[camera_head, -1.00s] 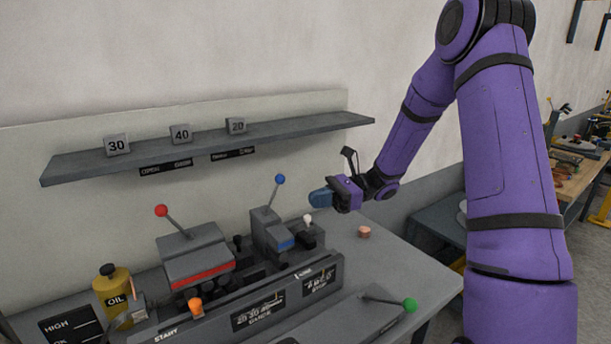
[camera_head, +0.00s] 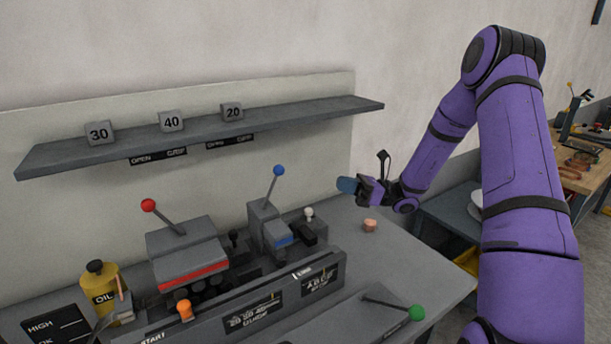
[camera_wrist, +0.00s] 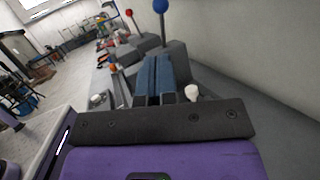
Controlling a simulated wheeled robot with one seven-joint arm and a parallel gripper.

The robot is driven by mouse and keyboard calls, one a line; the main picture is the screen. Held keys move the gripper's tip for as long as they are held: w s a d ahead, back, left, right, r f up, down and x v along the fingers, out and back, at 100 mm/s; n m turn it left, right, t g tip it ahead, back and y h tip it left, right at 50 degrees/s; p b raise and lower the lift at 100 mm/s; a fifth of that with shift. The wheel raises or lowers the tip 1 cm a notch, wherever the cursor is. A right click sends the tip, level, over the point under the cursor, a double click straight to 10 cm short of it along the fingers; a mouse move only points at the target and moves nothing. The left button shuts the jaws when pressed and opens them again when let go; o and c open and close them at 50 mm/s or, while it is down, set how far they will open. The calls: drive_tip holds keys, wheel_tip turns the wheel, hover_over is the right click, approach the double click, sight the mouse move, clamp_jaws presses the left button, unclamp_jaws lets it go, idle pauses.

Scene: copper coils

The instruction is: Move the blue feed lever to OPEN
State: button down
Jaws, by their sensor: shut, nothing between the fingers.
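The blue feed lever is a thin grey rod with a blue ball (camera_head: 278,171) on top, standing on a grey housing (camera_head: 266,228) with a blue stripe. In the head view the rod leans slightly right. The blue ball (camera_wrist: 161,6) also shows at the top of the wrist view, beyond my fingers. My gripper (camera_head: 347,185) is to the right of the lever, apart from it, at about the ball's height. Its blue fingers (camera_wrist: 153,80) are together and empty, pointing toward the lever housing. A label reading OPEN (camera_head: 142,160) sits under the shelf.
A red-ball lever (camera_head: 148,205) stands to the left, and a white knob (camera_head: 308,213) close right of the blue lever's housing. A green-ball lever (camera_head: 416,312) is at the front. A shelf (camera_head: 270,122) with numbered blocks hangs above. A copper piece (camera_head: 370,225) lies on the table.

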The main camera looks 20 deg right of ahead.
sight(282, 169)
drive_tip(key=x, duration=1.4)
drive_tip(key=shift+s, duration=0.15)
drive_tip(key=shift+s+a+r+n+g+h, duration=0.15)
drive_tip(key=shift+a+r+n+g+h, duration=0.4)
drive_tip(key=shift+a+h, duration=0.25)
drive_tip(key=s+a+r+n+g+h, duration=0.1)
drive_tip(key=s+a+n+h, duration=0.1)
drive_tip(key=a+h, duration=0.5)
drive_tip(key=shift+a+r+n, duration=0.35)
drive_tip(key=shift+a+n, duration=0.3)
drive_tip(key=shift+a, duration=0.75)
drive_tip(key=shift+a, duration=0.1)
